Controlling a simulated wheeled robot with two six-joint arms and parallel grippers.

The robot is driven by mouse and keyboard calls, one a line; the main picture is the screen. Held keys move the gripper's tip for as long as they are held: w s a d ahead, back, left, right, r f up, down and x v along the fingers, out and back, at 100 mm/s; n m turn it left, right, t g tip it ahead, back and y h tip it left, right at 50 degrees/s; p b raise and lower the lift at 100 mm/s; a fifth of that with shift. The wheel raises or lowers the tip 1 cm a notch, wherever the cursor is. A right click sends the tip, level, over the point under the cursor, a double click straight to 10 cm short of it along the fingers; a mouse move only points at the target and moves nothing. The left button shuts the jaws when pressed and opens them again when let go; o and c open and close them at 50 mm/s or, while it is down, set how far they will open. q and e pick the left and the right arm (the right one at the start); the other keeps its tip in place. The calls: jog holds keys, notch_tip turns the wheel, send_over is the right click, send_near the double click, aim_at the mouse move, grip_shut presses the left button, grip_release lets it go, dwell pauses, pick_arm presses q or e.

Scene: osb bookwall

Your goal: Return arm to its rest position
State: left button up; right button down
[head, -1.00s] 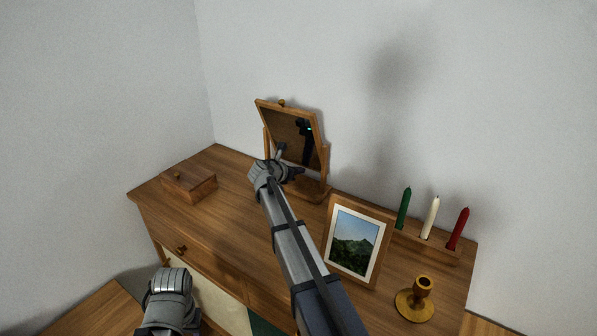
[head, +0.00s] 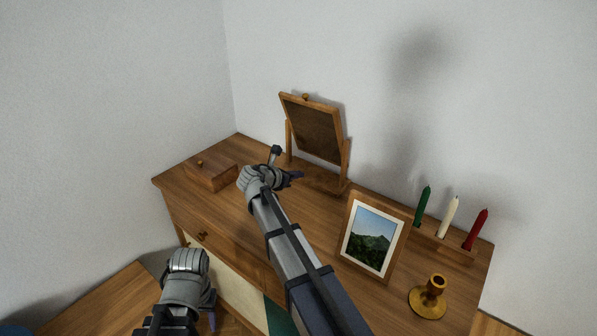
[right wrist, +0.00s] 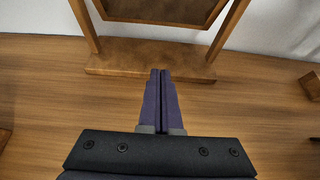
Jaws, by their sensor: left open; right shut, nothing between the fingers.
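My right arm reaches over the wooden dresser (head: 235,225). Its gripper (head: 298,176) is shut and empty, in front of the tilting mirror (head: 315,128) and apart from its frame. In the right wrist view the shut fingers (right wrist: 161,75) point at the mirror's wooden base (right wrist: 150,64), with bare dresser top around them. My left gripper (head: 211,310) is low at the dresser's front left. Its jaws are mostly hidden behind my wrist, but it is open and holds nothing I can see.
A wooden box (head: 211,175) is left of my right gripper. A framed landscape picture (head: 371,240) stands right of my right forearm. A brass candle holder (head: 430,297) and a rack (head: 440,243) with green, white and red candles are further right. Walls stand behind and left.

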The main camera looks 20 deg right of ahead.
jog(key=s+a+m+g+y+p, duration=0.1)
jog(key=s+a+m+p, duration=0.1)
jog(key=s+a+m, duration=0.1)
jog(key=s+a+f+m+g+y+p, duration=0.1)
jog(key=s+a+m+y+p, duration=0.1)
jog(key=s+a+m, duration=0.2)
jog(key=s+a+m+g+y+p, duration=0.1)
jog(key=s+a+m, duration=0.3)
jog(key=s, duration=0.5)
jog(key=shift+a+f+y+p, duration=0.25)
jog(key=shift+a+p, duration=0.2)
jog(key=shift+a, duration=0.25)
jog(key=shift+a+f+y+p, duration=0.1)
jog(key=shift+a+y+p, duration=0.3)
jog(key=shift+a, duration=0.25)
jog(key=s+a+m+g+y+p, duration=0.3)
jog(key=s+a+m, duration=0.6)
jog(key=s, duration=0.7)
jog(key=shift+a+r+g+y+p, duration=0.35)
jog(key=shift+a+y+p, duration=0.35)
jog(key=shift+a, duration=0.55)
jog(key=shift+a, duration=0.1)
